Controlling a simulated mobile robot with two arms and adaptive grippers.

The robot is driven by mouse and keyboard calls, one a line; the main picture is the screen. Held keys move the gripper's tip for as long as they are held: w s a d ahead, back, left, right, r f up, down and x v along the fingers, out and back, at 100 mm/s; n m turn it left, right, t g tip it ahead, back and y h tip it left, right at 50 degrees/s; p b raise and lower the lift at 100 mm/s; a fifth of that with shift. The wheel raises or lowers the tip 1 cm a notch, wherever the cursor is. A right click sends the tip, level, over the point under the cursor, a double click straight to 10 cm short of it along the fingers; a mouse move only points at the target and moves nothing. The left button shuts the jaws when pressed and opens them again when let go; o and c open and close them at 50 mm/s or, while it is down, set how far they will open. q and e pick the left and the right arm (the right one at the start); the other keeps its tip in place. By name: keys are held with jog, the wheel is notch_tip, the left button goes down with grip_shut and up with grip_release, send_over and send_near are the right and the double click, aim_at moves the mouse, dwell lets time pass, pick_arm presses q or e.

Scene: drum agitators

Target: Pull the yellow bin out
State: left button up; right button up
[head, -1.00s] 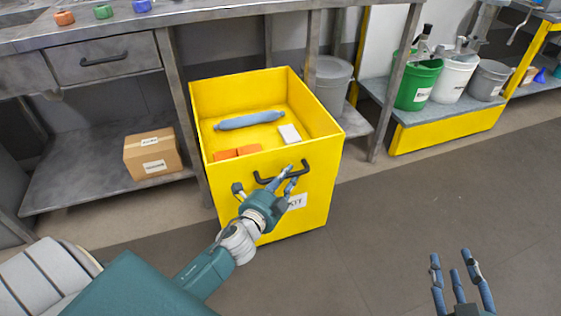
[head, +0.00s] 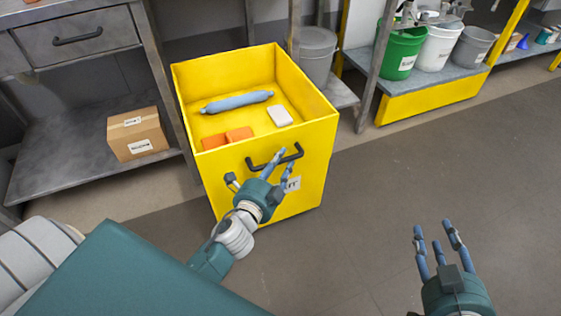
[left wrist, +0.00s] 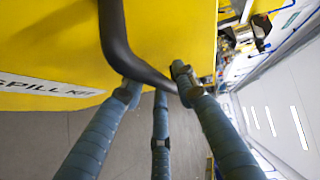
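The yellow bin (head: 265,178) is an open-topped box with a dark handle (head: 262,166) on its front. It stands partly out in front of the bench. My left gripper (head: 260,170) is at the handle with its fingers spread. In the left wrist view, the dark handle (left wrist: 122,45) runs down between the spread fingers (left wrist: 160,85); I cannot tell whether they touch it. A label reading "SPILL KIT" (left wrist: 45,88) is on the bin's front. My right gripper (head: 437,240) is open and empty over the floor at the lower right.
The bin holds a blue roll (head: 237,102), orange blocks (head: 227,138) and a white block (head: 280,117). A cardboard box (head: 137,134) sits on the lower shelf at left. Buckets (head: 397,50) stand on a yellow-fronted platform (head: 430,100). The floor (head: 400,180) ahead and right is clear.

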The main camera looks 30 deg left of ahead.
pick_arm(q)
jog(key=s+r, duration=0.1)
jog(key=s, duration=1.1)
jog(key=shift+d+r, duration=0.35)
jog(key=shift+r, duration=0.05)
jog(key=shift+w, duration=0.1)
